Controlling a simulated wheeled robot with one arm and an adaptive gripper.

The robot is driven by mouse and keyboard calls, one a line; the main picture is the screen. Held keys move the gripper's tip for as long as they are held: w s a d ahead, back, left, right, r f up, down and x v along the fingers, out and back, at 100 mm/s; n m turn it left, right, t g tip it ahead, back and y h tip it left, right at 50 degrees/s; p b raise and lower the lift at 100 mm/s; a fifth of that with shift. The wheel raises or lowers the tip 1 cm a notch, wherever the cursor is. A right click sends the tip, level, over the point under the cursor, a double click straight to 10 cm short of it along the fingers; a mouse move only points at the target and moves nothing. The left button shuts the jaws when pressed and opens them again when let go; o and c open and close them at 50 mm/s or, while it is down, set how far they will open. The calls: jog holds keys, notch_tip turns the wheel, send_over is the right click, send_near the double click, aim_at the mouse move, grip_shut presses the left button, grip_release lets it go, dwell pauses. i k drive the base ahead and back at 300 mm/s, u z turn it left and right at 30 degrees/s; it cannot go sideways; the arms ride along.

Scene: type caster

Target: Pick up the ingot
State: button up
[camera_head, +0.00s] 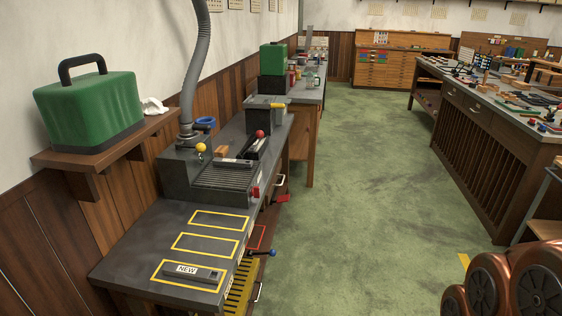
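A long, low dark-grey bar (190,274), which looks like the ingot, lies flat inside the nearest yellow outline on the caster bench (130,250). A white "NEW" label (187,269) is beside it or on it; I cannot tell which. A second grey bar (233,163) lies at the back of the ribbed plate (235,180) on the caster, and I cannot tell whether it is also an ingot. My gripper is not in view.
Two more yellow outlines (205,244) on the bench are empty. Levers with a blue knob (272,253) and a red handle (283,199) stick out at the bench's right side. A grey hose (197,60) rises behind. Green floor (360,200) lies clear to the right.

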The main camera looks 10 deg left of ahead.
aim_at(237, 163)
jog(key=z, duration=0.1)
jog(key=i, duration=1.4)
jog(key=u, duration=1.25)
jog(key=i, duration=0.3)
jog(key=u, duration=0.3)
jog(key=k, duration=0.5)
jog(key=z, duration=1)
jog(key=i, duration=0.85)
jog(key=u, duration=2.1)
